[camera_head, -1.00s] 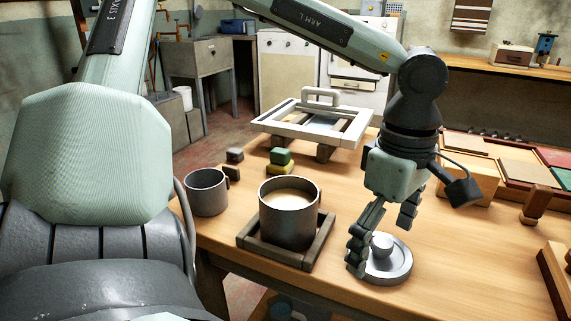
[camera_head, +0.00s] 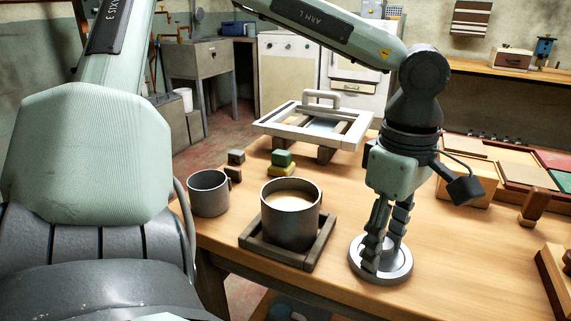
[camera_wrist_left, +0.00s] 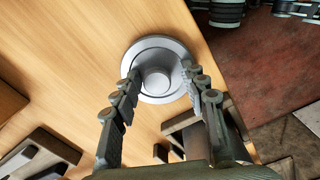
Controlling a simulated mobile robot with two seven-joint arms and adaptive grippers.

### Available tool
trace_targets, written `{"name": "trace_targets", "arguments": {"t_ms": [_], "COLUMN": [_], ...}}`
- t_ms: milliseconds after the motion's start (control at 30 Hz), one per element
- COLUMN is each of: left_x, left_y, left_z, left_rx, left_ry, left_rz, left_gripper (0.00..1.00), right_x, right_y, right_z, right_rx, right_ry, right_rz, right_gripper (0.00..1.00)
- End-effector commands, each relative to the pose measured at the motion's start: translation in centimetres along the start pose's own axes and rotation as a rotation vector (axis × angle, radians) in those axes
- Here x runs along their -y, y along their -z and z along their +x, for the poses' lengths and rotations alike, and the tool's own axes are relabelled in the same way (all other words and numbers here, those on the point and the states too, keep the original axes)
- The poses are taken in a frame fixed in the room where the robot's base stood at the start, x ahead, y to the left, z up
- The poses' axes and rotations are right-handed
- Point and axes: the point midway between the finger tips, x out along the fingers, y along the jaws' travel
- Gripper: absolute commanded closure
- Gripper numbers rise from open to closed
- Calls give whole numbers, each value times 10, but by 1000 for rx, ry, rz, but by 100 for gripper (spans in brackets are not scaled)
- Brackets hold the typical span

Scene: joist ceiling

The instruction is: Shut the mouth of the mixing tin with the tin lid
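The mixing tin (camera_head: 289,226) is a grey metal mug-like pot, upright, with its mouth uncovered and a pale beige content inside. It stands in a wooden frame on the table. The tin lid (camera_head: 401,268) is a round grey disc with a central knob, lying flat on the table to its right. My left gripper (camera_head: 381,256) points down at the lid. The left wrist view shows its fingers (camera_wrist_left: 162,72) on either side of the lid's knob (camera_wrist_left: 157,82); firm contact on both sides is unclear. My right gripper is not in view.
A second grey mug (camera_head: 208,194) stands left of the tin. Small dark, green and yellow blocks (camera_head: 282,163) lie behind it. A white framed rack (camera_head: 317,124) stands at the back, and wooden trays (camera_head: 500,170) at the right. Bare table lies right of the lid.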

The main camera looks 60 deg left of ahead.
Motion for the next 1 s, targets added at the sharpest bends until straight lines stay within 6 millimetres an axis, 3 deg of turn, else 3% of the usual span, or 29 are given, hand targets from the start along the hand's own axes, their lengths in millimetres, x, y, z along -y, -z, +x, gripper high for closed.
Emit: {"name": "trace_targets", "arguments": {"t_ms": [33,167,500,1000], "left_x": [2,2,2,2], "left_y": [3,2,2,2], "left_z": [10,11,10,-16], "left_rx": [-5,-4,-3,-5], "left_ry": [10,10,9,10], "left_rz": [-1,-1,0,-1], "left_gripper": [93,100,100,100], "right_x": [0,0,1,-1], "right_y": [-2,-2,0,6], "right_z": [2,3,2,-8], "right_rx": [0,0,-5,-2], "right_ry": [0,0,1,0], "right_rz": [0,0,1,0], "right_gripper": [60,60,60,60]}}
